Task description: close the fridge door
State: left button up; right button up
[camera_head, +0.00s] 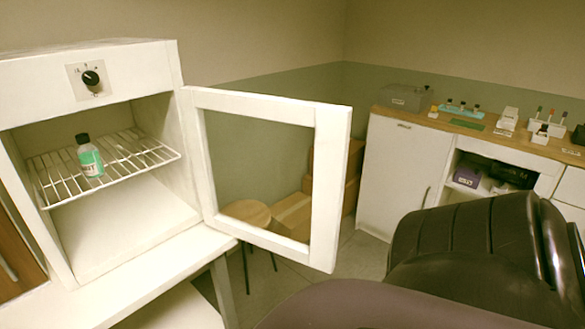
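The small white fridge (130,72) stands on a white table at the left, with a black dial on its top panel. Its door (333,185), a white frame around a clear pane, is hinged at the fridge's right side and stands wide open, swung out to the right. Inside, a small bottle (90,157) with a black cap and green-and-white label stands upright on the wire shelf (140,152). Neither of my grippers shows in the head view.
The white table (150,275) holds the fridge. A round stool (247,213) and cardboard boxes (352,172) show behind the door. A wooden counter (480,134) with small bottles and racks stands at the back right.

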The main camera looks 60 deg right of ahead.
aim_at(332, 123)
jog(key=k+l, duration=0.25)
jog(key=k+l+u, duration=0.15)
jog(key=k, duration=0.3)
jog(key=k+l, duration=0.15)
jog(key=l, duration=0.15)
jog(key=k+l, duration=0.1)
jog(key=l, duration=0.2)
jog(key=k+l+u, duration=0.1)
jog(key=l, duration=0.2)
jog(key=k+l, duration=0.1)
jog(key=l, duration=0.35)
jog(key=k+l+u, duration=0.1)
jog(key=l, duration=0.3)
jog(key=i+l, duration=0.1)
jog(key=l, duration=0.45)
jog(key=i+l+u, duration=0.1)
jog(key=l, duration=0.45)
jog(key=i+l, duration=0.15)
jog(key=l, duration=0.4)
jog(key=j+u, duration=0.15)
jog(key=j, duration=0.25)
